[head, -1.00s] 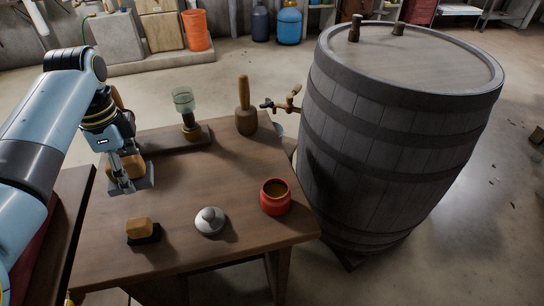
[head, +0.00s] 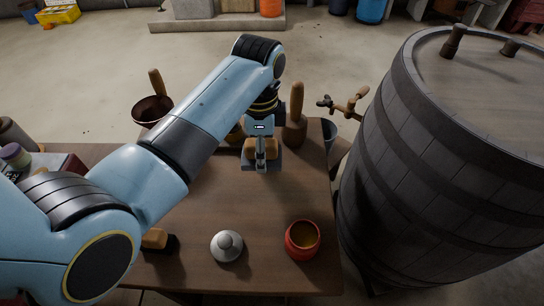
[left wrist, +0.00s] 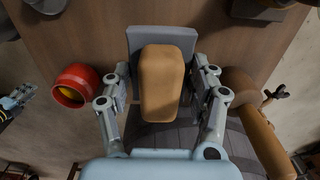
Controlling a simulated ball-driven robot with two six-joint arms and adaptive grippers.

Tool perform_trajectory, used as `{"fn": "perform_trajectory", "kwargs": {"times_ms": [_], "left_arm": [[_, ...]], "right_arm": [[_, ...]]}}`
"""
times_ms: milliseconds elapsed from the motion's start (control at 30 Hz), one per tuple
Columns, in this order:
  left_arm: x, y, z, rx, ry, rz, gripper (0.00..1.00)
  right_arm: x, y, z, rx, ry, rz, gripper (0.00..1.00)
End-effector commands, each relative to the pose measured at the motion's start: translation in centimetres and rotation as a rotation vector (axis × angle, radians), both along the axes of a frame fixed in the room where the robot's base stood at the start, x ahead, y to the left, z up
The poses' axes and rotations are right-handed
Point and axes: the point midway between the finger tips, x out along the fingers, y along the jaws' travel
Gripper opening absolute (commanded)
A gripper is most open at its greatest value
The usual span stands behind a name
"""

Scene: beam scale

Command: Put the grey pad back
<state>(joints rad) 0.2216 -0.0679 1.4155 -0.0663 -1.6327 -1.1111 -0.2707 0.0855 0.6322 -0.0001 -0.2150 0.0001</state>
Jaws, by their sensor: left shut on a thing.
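My left gripper (head: 261,160) is shut on the tan wooden block that forms the grip of the grey pad (head: 248,165). In the left wrist view my left gripper (left wrist: 160,92) has one finger on each side of the tan block, and the flat grey pad (left wrist: 160,35) shows beyond it. The pad is over the back right of the table, left of the wooden mallet (head: 295,122); its height above the table is hard to tell. A black pad with a tan grip (head: 155,240) sits at the front left, partly behind my arm.
A red pot (head: 303,240) and a grey knobbed lid (head: 227,246) stand at the table's front. A large barrel (head: 440,170) with a wooden tap (head: 350,103) stands on the right. A brown bowl (head: 150,110) is behind my arm. The table between pad and lid is clear.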

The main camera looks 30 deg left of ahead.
Motion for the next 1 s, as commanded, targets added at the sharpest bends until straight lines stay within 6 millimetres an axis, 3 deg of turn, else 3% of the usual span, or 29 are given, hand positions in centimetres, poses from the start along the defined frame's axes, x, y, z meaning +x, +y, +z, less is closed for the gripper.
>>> {"fn": "perform_trajectory", "kwargs": {"times_ms": [133,333,467,600,733,967,1000], "left_arm": [[-0.3,0.1,-3.3,0.001,0.006,0.002,0.3],[-0.2,0.0,-5.6,0.001,0.004,0.002,0.3],[-0.3,0.1,-7.8,0.001,0.005,0.002,0.3],[-0.2,0.0,-9.2,0.001,0.004,0.002,0.3],[-0.2,0.0,-9.2,0.0,0.001,0.002,0.3],[-0.2,0.0,-9.5,0.0,0.002,0.001,0.3],[-0.2,0.0,-9.5,0.0,0.002,0.001,0.62]], "right_arm": [[-2.4,-0.1,-0.7,-0.001,0.036,-0.001,0.4],[-5.5,0.1,-1.3,0.001,0.081,-0.003,0.4],[-5.0,0.5,-1.7,0.005,0.072,-0.004,0.4],[-3.0,0.9,-1.9,0.01,0.043,-0.004,0.4],[-2.1,1.0,-1.8,0.012,0.028,-0.004,0.4],[-2.8,0.7,-2.0,0.009,0.039,-0.004,0.4],[-3.1,0.7,-2.0,0.008,0.043,-0.003,0.4]]}}
